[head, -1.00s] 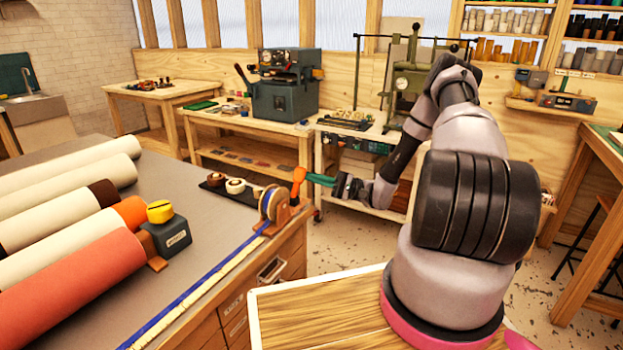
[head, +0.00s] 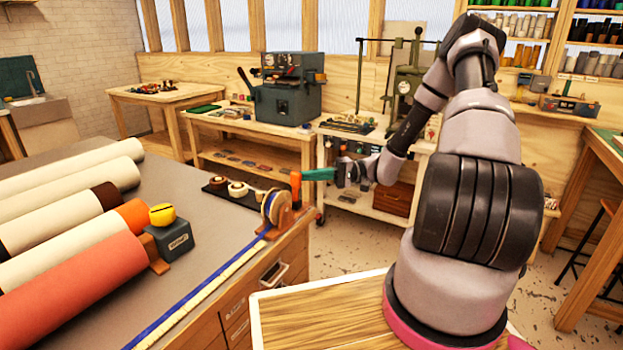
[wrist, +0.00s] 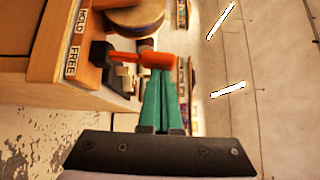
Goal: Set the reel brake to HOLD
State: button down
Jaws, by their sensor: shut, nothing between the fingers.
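The reel brake's orange lever (head: 295,189) stands beside the tape reel (head: 275,205) at the far right corner of the grey table. In the wrist view the orange lever (wrist: 158,61) reaches out from a dark pivot, level with the FREE label (wrist: 71,63). The HOLD label (wrist: 80,21) is above FREE in that picture. My gripper (head: 305,175) has teal fingers, shut and empty, with the tips at the lever's knob. In the wrist view the fingertips (wrist: 160,72) are right at the knob; I cannot tell whether they touch it.
Large fabric rolls (head: 70,260) and a grey block with a yellow top (head: 170,240) lie on the left of the table. A dark tray of small rolls (head: 232,192) is left of the reel. Behind are a bench with a machine (head: 285,100) and a shelved cart (head: 370,205).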

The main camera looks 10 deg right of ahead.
aim_at(301, 177)
jog(key=s+a+n+h, duration=0.1)
jog(key=r+n+h, duration=0.1)
jog(key=shift+s+a+n+h, duration=0.3)
jog(key=shift+s+a+h, duration=0.05)
jog(key=shift+s+h, duration=0.05)
jog(key=shift+s+a+r, duration=0.1)
jog(key=shift+s+a, duration=0.15)
jog(key=shift+a, duration=0.05)
jog(key=shift+s+a, duration=0.1)
jog(key=shift+s, duration=0.05)
dwell(0.4)
